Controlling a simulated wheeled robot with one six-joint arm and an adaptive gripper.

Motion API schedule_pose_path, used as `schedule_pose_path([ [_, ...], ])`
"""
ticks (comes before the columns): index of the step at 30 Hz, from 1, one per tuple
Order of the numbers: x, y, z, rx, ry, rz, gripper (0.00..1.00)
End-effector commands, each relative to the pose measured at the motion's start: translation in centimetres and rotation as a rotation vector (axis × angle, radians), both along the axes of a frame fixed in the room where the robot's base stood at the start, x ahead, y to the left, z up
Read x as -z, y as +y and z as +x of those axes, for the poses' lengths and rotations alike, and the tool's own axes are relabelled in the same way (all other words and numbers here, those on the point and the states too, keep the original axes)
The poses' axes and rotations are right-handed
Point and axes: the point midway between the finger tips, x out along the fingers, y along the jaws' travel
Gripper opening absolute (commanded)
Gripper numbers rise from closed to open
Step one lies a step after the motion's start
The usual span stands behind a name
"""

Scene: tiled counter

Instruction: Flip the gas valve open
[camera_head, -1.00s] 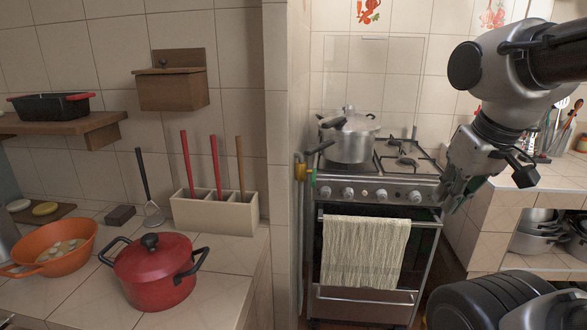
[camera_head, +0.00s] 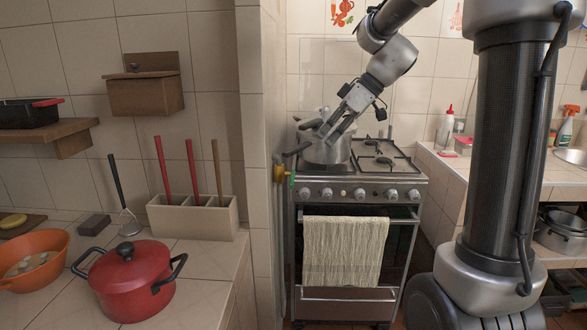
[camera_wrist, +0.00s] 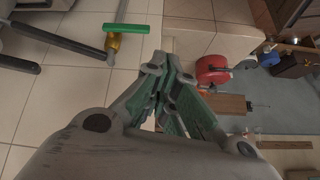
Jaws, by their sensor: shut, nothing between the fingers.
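The gas valve is a brass-yellow fitting (camera_head: 279,174) with a green lever (camera_head: 292,180), low on the wall edge left of the stove. In the wrist view the brass body (camera_wrist: 112,46) shows at the upper left, and the green lever (camera_wrist: 126,28) appears to lie across the grey pipe. My gripper (camera_head: 330,131) is over the stove's left side, in front of the pressure cooker (camera_head: 326,152), above and to the right of the valve. Its fingers (camera_wrist: 167,75) are shut and empty, apart from the lever. Whether they touch the cooker cannot be told.
The stove (camera_head: 398,193) has a towel (camera_head: 344,250) on its front rail. The cooker's dark handles (camera_wrist: 58,42) show near the valve in the wrist view. A projecting wall (camera_head: 262,130) separates the stove from the left counter, where a red pot (camera_head: 130,285) stands.

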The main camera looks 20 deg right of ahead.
Motion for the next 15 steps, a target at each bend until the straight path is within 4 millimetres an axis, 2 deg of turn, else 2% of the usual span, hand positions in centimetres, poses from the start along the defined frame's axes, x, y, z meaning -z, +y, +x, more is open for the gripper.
schedule_pose_path([
  [1, 0.4, 0.0, 2.0, -0.049, -0.034, 0.028, 0.00],
  [3, 0.6, 0.1, 4.1, -0.111, -0.089, 0.055, 0.00],
  [6, 0.8, 0.3, 5.8, -0.165, -0.141, 0.081, 0.00],
  [9, 0.8, 0.4, 6.4, -0.186, -0.164, 0.089, 0.00],
  [15, 0.8, 0.4, 6.4, -0.189, -0.166, 0.089, 0.00],
])
